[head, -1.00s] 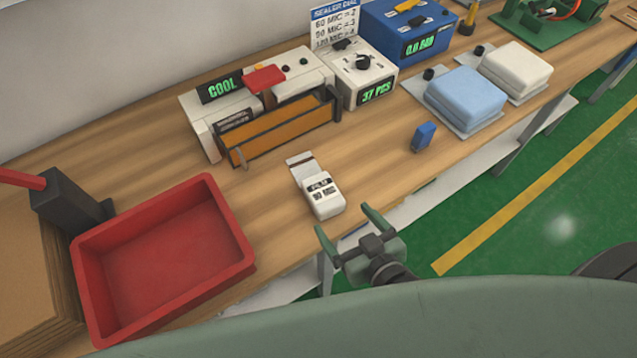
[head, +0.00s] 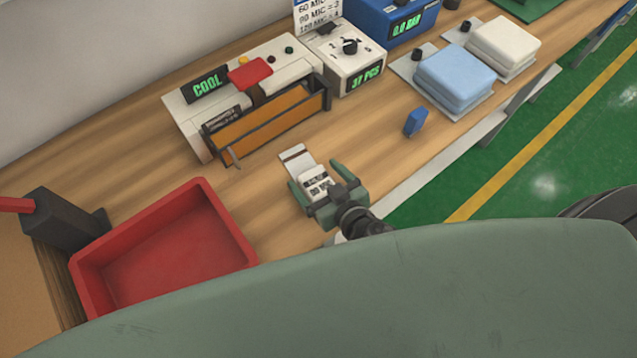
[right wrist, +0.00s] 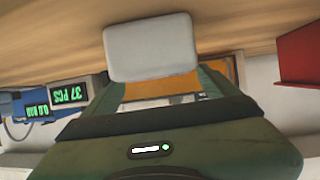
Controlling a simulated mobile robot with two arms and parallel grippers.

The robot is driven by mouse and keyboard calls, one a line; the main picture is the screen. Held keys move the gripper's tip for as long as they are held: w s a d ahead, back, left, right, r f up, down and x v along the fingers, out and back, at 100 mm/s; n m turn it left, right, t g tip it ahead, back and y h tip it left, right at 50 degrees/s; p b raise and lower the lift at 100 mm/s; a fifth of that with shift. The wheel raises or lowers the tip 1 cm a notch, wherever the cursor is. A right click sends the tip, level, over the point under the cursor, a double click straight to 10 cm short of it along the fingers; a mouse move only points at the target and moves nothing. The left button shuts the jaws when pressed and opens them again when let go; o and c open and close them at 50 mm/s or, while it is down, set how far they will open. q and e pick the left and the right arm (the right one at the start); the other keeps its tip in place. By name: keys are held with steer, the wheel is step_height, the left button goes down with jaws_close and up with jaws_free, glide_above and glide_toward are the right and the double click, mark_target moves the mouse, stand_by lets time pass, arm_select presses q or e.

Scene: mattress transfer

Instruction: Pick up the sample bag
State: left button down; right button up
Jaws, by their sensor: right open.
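The sample bag (head: 313,178) is a small white packet with a dark printed label and a flat flap at its far end. It lies on the wooden bench near the front edge. My right gripper (head: 319,184) is open, with one finger on each side of the bag's near part. In the right wrist view the bag (right wrist: 150,47) shows as a pale block ahead of the gripper, at its fingers. I cannot tell whether the fingers touch it. My left gripper is not in view.
A red tray (head: 165,250) stands left of the bag. Behind it is a sealer (head: 250,95) with an orange front and a "COOL" display. A small blue block (head: 416,122) and folded blue (head: 453,75) and white stacks (head: 503,45) lie to the right.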

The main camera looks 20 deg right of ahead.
steer(key=shift+w+f, duration=0.1)
steer(key=shift+w, duration=0.05)
steer(key=c, duration=1.6)
